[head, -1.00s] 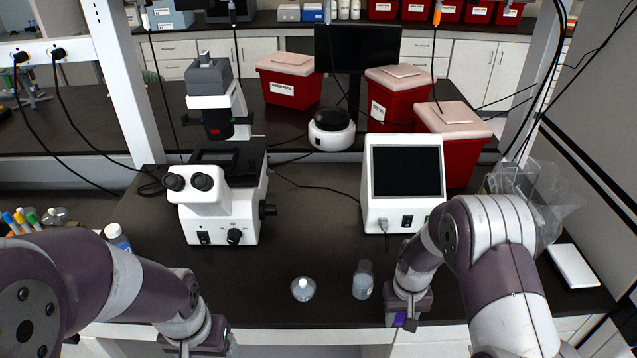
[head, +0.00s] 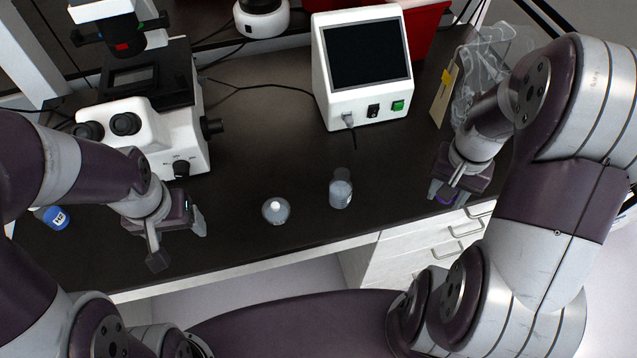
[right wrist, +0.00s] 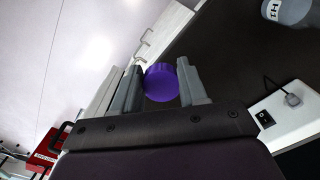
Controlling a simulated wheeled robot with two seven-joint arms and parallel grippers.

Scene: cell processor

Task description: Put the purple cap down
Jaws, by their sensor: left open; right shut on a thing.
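The purple cap (right wrist: 161,83) is between the two fingers of my right gripper (right wrist: 160,88), which is shut on it. In the head view my right gripper (head: 447,190) is at the right, by the bench's front edge, and only a bit of purple shows at its fingers. My left gripper (head: 178,240) is open and empty at the bench's front left.
The dark bench (head: 265,130) is clear between the microscope (head: 150,125) and the white screen device (head: 365,65). A blue-capped bottle (head: 55,218) lies at the far left. Drawers (head: 415,250) are below the front edge. A tan card (head: 443,98) stands near the device's right.

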